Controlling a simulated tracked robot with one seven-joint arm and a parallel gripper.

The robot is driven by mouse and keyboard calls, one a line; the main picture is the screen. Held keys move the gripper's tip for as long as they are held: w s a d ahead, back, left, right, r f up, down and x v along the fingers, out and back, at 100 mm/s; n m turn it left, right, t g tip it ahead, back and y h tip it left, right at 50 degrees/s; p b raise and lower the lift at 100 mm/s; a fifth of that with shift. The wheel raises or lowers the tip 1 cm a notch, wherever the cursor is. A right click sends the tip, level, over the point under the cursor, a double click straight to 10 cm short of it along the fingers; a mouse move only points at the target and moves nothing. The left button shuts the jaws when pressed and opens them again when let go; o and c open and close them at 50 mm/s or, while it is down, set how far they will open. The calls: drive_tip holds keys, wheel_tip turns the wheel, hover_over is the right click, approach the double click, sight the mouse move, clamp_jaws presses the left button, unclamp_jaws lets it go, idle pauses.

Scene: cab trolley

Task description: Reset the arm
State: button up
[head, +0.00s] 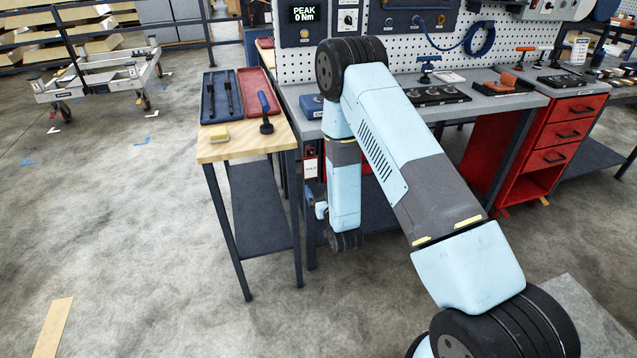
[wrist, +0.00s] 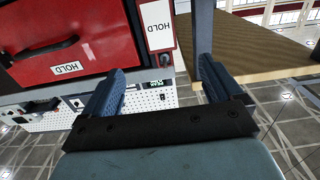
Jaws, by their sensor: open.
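My gripper (wrist: 157,82) shows in the wrist view with its two blue fingers spread well apart. It is open, and nothing is held between the fingers. The wrist picture appears upside down. A red drawer front (wrist: 70,40) with HOLD labels lies beyond the left finger, and a dark table leg (wrist: 203,35) stands behind the right finger. In the head view my arm is folded at a high elbow, and its forearm hangs down in front of the workbench. The fingers are hard to make out there.
The workbench (head: 520,100) with a pegboard and a red drawer cabinet (head: 555,135) stand close.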

drive_tip(key=w+d+r+m+g+h, duration=0.1)
drive_tip(key=w+d+r+g+h, duration=0.2)
drive_tip(key=r, duration=1.1)
drive_tip(key=s+d+r+g, duration=0.1)
drive_tip(key=s+d+r, duration=0.1)
drive_tip(key=d+r, duration=0.35)
drive_tip(key=s+d+r+g, duration=0.2)
drive_tip(key=r, duration=0.6)
drive_tip(key=s+d+r+g, duration=0.2)
drive_tip(key=s+d+r, duration=0.1)
drive_tip(key=s, duration=0.8)
drive_tip(key=s+d+r+m+g+h, duration=0.1)
drive_tip(key=s+d+r, duration=0.3)
drive_tip(key=s, duration=0.7)
drive_tip(key=s+d+r+m+g+h, duration=0.1)
drive_tip(key=s+d+r+g, duration=0.1)
drive_tip(key=s+r, duration=0.5)
drive_tip(key=s+d, duration=0.1)
drive_tip(key=s, duration=0.4)
drive_tip(key=shift+d+g, duration=0.35)
drive_tip(key=shift+g, duration=0.05)
drive_tip(key=shift+s, duration=0.1)
